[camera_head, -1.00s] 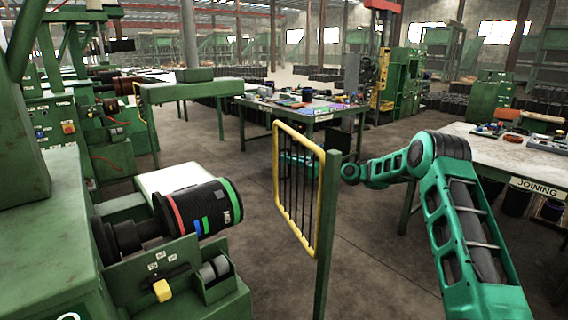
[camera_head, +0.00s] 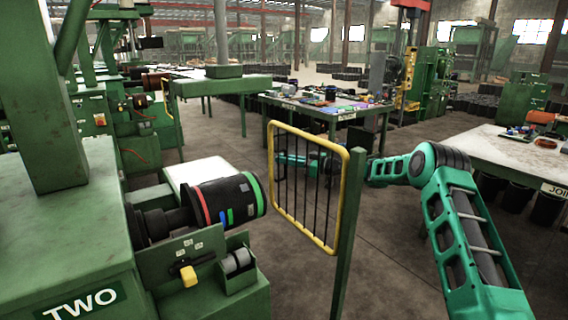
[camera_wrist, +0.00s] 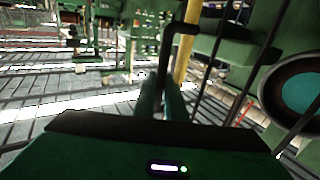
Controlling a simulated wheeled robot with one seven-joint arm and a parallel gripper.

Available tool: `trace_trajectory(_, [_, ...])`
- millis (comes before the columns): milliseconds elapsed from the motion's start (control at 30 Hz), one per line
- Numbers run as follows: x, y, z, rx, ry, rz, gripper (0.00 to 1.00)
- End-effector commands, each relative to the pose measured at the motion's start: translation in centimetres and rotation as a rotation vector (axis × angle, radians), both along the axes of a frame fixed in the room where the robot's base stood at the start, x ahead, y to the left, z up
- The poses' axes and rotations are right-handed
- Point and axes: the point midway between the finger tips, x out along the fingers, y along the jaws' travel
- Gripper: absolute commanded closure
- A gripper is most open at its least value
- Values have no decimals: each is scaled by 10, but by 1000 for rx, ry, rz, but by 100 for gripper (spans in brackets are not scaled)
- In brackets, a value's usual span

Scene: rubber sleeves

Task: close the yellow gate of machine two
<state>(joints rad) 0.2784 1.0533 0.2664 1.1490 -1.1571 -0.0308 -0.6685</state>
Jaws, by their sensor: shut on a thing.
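The yellow gate (camera_head: 308,122) has a yellow tube frame with thin dark vertical bars. It hangs on a green post (camera_head: 348,235) at its right side, and its free edge is to the left, standing out from machine two (camera_head: 75,240). My gripper (camera_head: 283,158) is beyond the gate near its free edge, partly hidden by the bars. In the wrist view my gripper (camera_wrist: 167,98) is shut on a black handle (camera_wrist: 163,62) beside the gate's yellow upright (camera_wrist: 183,55). The fingertips are dim there.
A black roller (camera_head: 228,198) with coloured bands sticks out of machine two towards the gate. A yellow-handled lever (camera_head: 189,276) is below it. A joining table (camera_head: 500,150) stands at the right, and a cluttered table (camera_head: 325,105) behind. Grey floor lies between.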

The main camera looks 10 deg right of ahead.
Motion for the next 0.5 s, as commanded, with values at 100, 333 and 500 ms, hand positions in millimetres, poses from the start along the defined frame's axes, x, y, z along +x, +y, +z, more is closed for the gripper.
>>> trace_trajectory(100, [-5,5,-6,0,14,16,100])
trace_trajectory(333, [-5,6,-6,0,13,17,71])
trace_trajectory(500, [-5,6,-5,0,11,17,71])
